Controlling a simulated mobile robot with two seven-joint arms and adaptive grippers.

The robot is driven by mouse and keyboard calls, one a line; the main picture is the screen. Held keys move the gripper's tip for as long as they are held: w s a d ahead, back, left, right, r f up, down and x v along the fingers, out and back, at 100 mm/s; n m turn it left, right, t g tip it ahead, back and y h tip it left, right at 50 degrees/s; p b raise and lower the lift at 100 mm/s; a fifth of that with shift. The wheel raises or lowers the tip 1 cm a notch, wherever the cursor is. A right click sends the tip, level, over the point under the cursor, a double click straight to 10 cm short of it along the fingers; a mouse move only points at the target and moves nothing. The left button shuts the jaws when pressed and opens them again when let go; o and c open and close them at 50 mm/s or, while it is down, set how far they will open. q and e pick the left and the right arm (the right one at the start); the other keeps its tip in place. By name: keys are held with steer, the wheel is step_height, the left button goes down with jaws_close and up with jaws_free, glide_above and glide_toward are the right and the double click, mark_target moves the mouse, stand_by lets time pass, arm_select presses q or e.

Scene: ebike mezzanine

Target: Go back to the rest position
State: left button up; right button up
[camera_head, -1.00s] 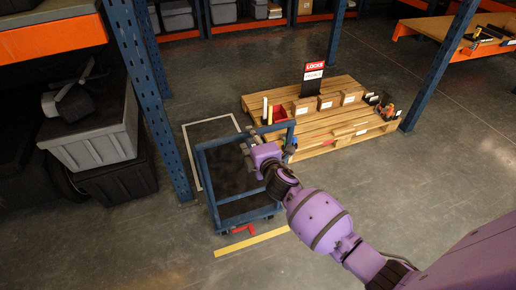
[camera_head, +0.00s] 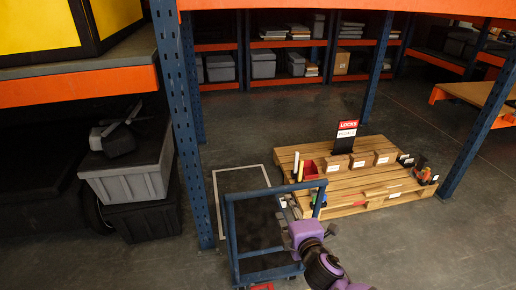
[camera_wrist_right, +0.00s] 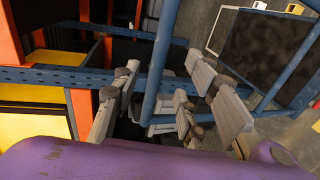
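My right gripper (camera_head: 284,206) reaches in from the lower right in the head view, beside the upper frame of a blue cart (camera_head: 232,235). In the right wrist view my gripper (camera_wrist_right: 168,95) has its grey fingers spread wide apart, so it is open. A blue tube (camera_wrist_right: 160,60) of the cart frame shows between the fingers in that view; I cannot tell whether they touch it. Nothing is held. My left gripper is in neither view.
A wooden pallet (camera_head: 375,200) with small boxes and a red-and-white LOCKS sign (camera_head: 348,128) stands right of the cart. A blue rack post (camera_head: 190,150) and a grey bin (camera_head: 130,181) are at left.

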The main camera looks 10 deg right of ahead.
arm_select(q)
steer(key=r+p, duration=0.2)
steer(key=p, duration=0.1)
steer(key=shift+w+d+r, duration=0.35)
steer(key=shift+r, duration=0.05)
arm_select(e)
steer(key=s+f+m+g, duration=0.2)
steer(key=s+f+m, duration=0.4)
steer(key=s, duration=0.7)
steer(key=s+f+m+g, duration=0.2)
steer(key=s+f+m, duration=0.3)
steer(key=s, duration=0.8)
steer(key=s+f+m+g, duration=0.3)
steer(key=s+f+m, duration=0.3)
steer(key=s, duration=0.8)
steer(key=shift+a+f+m, duration=0.25)
steer(key=shift+f+m, duration=0.1)
steer(key=shift+m, duration=0.15)
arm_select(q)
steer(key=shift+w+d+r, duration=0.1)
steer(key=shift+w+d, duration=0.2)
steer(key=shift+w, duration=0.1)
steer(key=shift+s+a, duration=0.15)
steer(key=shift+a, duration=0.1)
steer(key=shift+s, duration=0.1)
